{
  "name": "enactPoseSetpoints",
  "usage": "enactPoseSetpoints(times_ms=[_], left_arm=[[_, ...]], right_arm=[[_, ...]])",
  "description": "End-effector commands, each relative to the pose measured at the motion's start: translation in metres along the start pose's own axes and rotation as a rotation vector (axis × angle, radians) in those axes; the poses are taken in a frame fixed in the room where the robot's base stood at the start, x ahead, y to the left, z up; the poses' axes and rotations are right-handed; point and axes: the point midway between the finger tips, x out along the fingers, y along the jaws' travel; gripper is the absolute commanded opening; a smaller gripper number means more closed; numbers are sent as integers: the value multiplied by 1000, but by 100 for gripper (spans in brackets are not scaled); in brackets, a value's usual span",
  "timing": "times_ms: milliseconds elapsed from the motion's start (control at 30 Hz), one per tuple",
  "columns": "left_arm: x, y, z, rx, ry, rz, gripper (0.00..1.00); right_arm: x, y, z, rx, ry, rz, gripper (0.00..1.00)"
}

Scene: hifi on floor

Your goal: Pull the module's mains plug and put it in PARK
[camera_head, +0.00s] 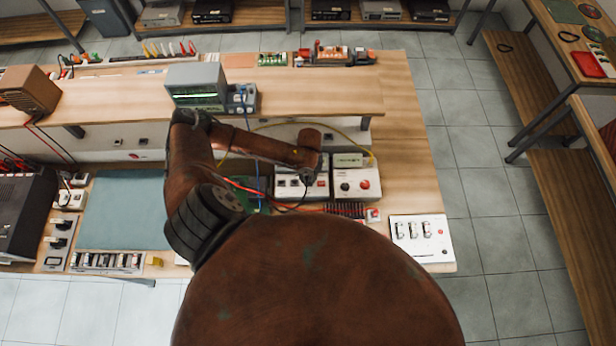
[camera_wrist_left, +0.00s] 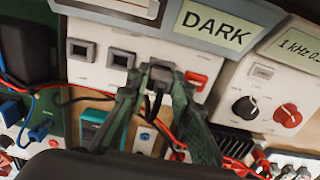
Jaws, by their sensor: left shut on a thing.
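The module (camera_wrist_left: 98,32) is a white-fronted box with a label reading DARK, two dark square sockets and a red switch (camera_wrist_left: 196,80). It also shows in the head view (camera_head: 290,193), partly behind my arm. My left gripper (camera_wrist_left: 158,82) is at the module's front, its green fingers shut on a dark grey plug (camera_wrist_left: 160,73) with a black cable below. The plug sits between the second socket and the red switch; I cannot tell whether it is seated. In the head view my left gripper (camera_head: 308,176) is small and hides the plug. I can read no PARK label.
A unit labelled 1 kHz (camera_wrist_left: 259,92) with two knobs stands right of the module. Red, blue and yellow wires run close by. A white panel (camera_head: 437,250) lies at the bench's right front. A shelf (camera_head: 310,98) with a grey scope (camera_head: 195,82) overhangs the back. The teal mat (camera_head: 125,210) is clear.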

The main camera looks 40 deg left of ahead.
Motion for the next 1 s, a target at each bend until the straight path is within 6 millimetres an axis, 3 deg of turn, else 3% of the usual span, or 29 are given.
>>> enactPoseSetpoints(times_ms=[900, 933, 1000], left_arm=[[6, 0, 0, 0, 0, 0, 0], [6, 0, 0, 0, 0, 0, 21], [6, 0, 0, 0, 0, 0, 26]], right_arm=[[2, 1, 0, 0, 0, 1, 0], [2, 0, 0, 0, 0, 1, 0], [2, 0, 0, 0, 0, 0, 0]])
